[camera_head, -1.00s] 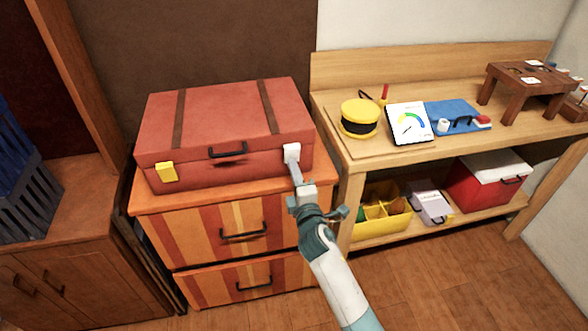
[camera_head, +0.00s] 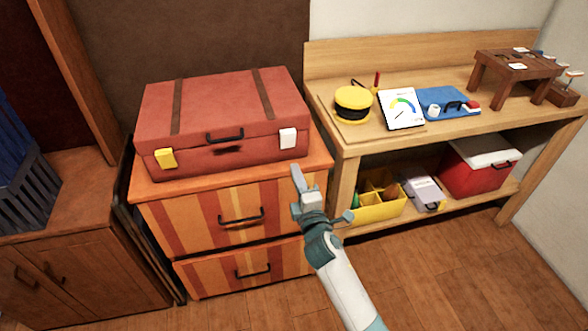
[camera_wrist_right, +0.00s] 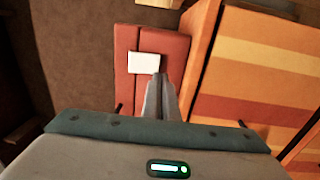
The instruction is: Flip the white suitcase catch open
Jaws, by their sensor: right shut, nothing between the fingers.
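The red suitcase (camera_head: 225,110) lies flat and shut on top of a striped drawer chest. Its white catch (camera_head: 288,138) is at the right of the front face, across the lid seam. The right wrist view also shows the white catch (camera_wrist_right: 143,63). My right gripper (camera_head: 297,170) is shut and empty, in front of the suitcase and below the white catch in the head view. In the wrist view its fingertips (camera_wrist_right: 158,78) appear close to the catch's lower edge; a gap shows in the head view. My left gripper is not in view.
A yellow catch (camera_head: 165,158) and a dark handle (camera_head: 225,135) are on the suitcase front. The chest (camera_head: 190,213) stands beneath it. A wooden workbench (camera_head: 345,150) stands close on the right, and a brown cabinet (camera_head: 80,200) on the left. Floor in front is clear.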

